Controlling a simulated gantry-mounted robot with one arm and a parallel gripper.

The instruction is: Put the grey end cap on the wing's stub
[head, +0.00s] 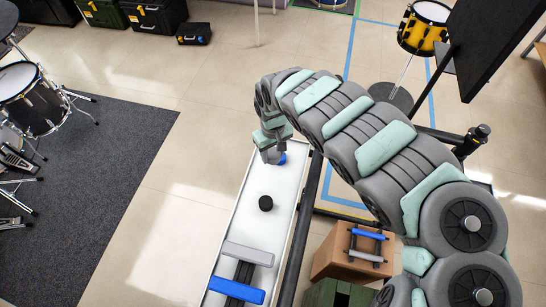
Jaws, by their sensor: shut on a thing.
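My gripper (271,154) points down over the far part of the long white table (226,222). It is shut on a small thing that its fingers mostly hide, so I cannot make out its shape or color. A rounded blue piece (282,158) shows right beside the fingers; I cannot tell whether it touches them. A short dark round piece (265,203) stands alone on the table, nearer than the gripper. At the near end, a grey bar (248,253) and a blue bar (236,290) lie across dark rails (243,272). I cannot make out a stub for certain.
A dark rail (303,225) runs along the table's right side. To its right, a cardboard box (335,255) carries a small blue-and-grey barred frame (367,245), near a green crate (335,293). Drums (30,95) stand far left. The white table's middle is mostly clear.

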